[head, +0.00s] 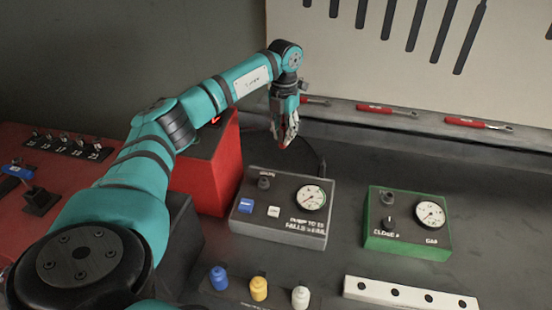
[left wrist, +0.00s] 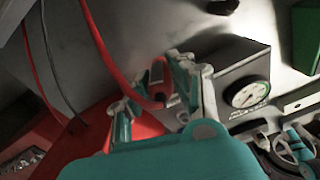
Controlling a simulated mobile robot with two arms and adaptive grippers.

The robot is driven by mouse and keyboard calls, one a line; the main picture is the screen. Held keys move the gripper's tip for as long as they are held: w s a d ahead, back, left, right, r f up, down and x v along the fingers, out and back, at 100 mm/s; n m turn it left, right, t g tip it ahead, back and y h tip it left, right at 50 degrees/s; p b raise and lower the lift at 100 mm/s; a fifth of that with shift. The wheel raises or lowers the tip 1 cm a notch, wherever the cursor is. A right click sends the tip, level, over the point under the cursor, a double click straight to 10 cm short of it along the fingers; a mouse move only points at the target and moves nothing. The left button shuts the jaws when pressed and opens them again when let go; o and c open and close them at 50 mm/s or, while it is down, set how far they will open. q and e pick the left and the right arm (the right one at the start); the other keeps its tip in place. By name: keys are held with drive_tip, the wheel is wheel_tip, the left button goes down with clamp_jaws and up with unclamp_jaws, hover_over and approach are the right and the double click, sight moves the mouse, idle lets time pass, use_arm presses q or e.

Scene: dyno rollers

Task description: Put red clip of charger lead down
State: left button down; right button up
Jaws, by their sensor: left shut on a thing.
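The red clip (left wrist: 158,76) is between the fingers of my left gripper (left wrist: 162,98) in the left wrist view. A red lead (left wrist: 97,38) runs from the clip up to the top of that view. In the head view, my left gripper (head: 284,138) points down and is shut on the clip, with only a little red (head: 283,144) showing at its tips. It is behind the grey box with a gauge (head: 283,231) and to the right of the red box (head: 220,172). My right gripper is in neither view.
A green box with a gauge (head: 406,246) stands to the right. Blue, yellow and white bottles (head: 259,289) and a white strip with holes (head: 410,294) are in front. Red-handled tools (head: 388,109) lie on the back ledge. The bench between the boxes is clear.

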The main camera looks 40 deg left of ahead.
use_arm(q)
drive_tip(key=f+n, duration=0.1)
drive_tip(key=f, duration=0.1)
drive_tip(key=a+f+n+p, duration=0.1)
drive_tip(key=f, duration=0.1)
drive_tip(key=a+f+n, duration=0.1)
drive_tip(key=f, duration=0.1)
drive_tip(key=shift+s+a+f, duration=0.1)
drive_tip(key=shift+s+a, duration=0.05)
drive_tip(key=shift+s, duration=0.05)
wheel_tip(320, 180, down, 4)
drive_tip(key=shift+f+p, duration=0.15)
drive_tip(key=shift+p, duration=0.55)
drive_tip(key=shift+f, duration=0.3)
drive_tip(key=c, duration=1.1)
unclamp_jaws()
drive_tip(key=shift+c, duration=0.2)
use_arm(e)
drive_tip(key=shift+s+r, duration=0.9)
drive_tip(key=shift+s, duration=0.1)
